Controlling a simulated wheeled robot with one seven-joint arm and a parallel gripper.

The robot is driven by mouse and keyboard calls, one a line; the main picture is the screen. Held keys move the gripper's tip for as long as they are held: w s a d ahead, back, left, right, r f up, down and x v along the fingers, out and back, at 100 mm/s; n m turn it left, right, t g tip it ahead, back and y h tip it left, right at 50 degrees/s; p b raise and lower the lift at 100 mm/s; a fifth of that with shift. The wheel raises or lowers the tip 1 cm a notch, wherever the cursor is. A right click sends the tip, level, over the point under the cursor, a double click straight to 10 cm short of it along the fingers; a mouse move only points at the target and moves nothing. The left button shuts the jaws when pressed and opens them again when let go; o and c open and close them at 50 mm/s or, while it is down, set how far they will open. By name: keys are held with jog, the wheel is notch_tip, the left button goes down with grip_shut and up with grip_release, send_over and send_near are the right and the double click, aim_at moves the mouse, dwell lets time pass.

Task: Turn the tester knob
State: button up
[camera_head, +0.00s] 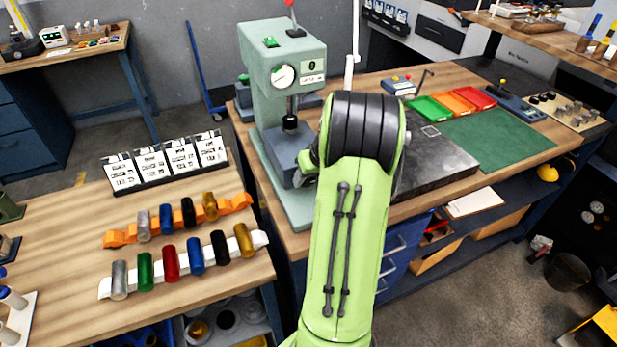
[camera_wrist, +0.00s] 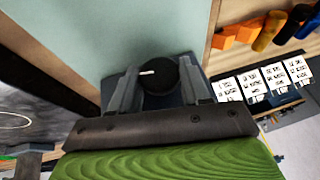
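The tester (camera_head: 265,85) is a pale green press-like machine with a round dial, standing on the wooden bench left of my arm. In the wrist view, its dark round knob (camera_wrist: 161,78) with a short white mark shows between my two fingers. My gripper (camera_wrist: 160,65) has its fingers apart, one on each side of the knob. Whether they touch it is not clear. In the head view, my green arm hides the knob and most of my gripper.
A side table at left carries coloured cylinders on an orange rack (camera_head: 178,222) and a white rack (camera_head: 185,265), with label cards (camera_head: 165,160) behind. A dark plate (camera_head: 432,165), green mat (camera_head: 497,138) and coloured trays (camera_head: 452,101) lie right of my arm.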

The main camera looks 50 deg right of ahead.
jog(key=shift+c, duration=0.9)
jog(key=y+p, duration=0.1)
jog(key=p, duration=0.1)
jog(key=shift+s+d+r+t+p, duration=0.1)
jog(key=shift+s+r+t+p, duration=0.1)
jog(key=shift+t+p, duration=0.15)
jog(key=shift+m+y+p, duration=0.3)
jog(key=shift+y+p, duration=0.1)
jog(key=shift+w+d+f+t+y+p, duration=0.1)
jog(key=shift+f+t+y+p, duration=0.2)
jog(key=shift+t+y, duration=0.15)
jog(key=o, duration=1)
jog(key=shift+o, duration=0.2)
jog(key=p+v, duration=0.3)
jog(key=v, duration=1.3)
